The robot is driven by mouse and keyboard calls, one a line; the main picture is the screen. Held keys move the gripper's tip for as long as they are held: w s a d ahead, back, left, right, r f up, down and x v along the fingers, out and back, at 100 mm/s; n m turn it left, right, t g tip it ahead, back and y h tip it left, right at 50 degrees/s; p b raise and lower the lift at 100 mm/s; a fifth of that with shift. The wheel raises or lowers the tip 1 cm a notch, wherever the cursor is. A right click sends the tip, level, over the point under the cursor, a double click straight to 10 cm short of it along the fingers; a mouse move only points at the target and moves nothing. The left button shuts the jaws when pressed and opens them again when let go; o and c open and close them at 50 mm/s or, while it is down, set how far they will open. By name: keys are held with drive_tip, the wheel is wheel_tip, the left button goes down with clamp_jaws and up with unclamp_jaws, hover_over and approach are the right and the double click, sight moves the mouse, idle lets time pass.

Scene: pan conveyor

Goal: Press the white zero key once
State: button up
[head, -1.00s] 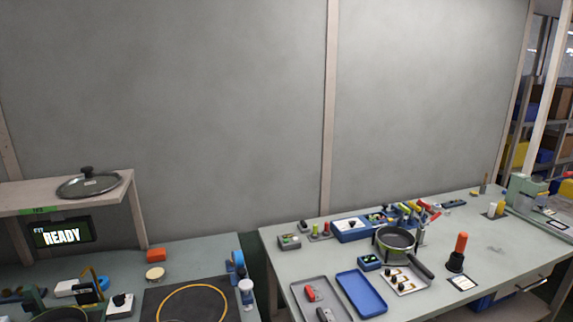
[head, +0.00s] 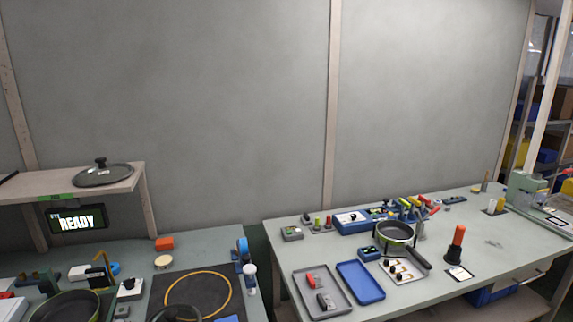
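I cannot make out a white zero key in the head view. A blue box with a white face (head: 351,217) stands at the back of the right bench; any keys on it are too small to tell. A white box with a dark knob (head: 130,288) stands on the left bench. A small grey box with a green patch (head: 292,233) sits at the right bench's back left corner. A display (head: 80,219) under the shelf reads READY. My gripper is not in view.
A pan (head: 395,236) stands on the right bench, near a grey tray (head: 337,307) and a blue tray (head: 360,282). An orange-handled tool (head: 458,243) stands upright to their right. A lid (head: 103,174) rests on the shelf. A gap separates the benches.

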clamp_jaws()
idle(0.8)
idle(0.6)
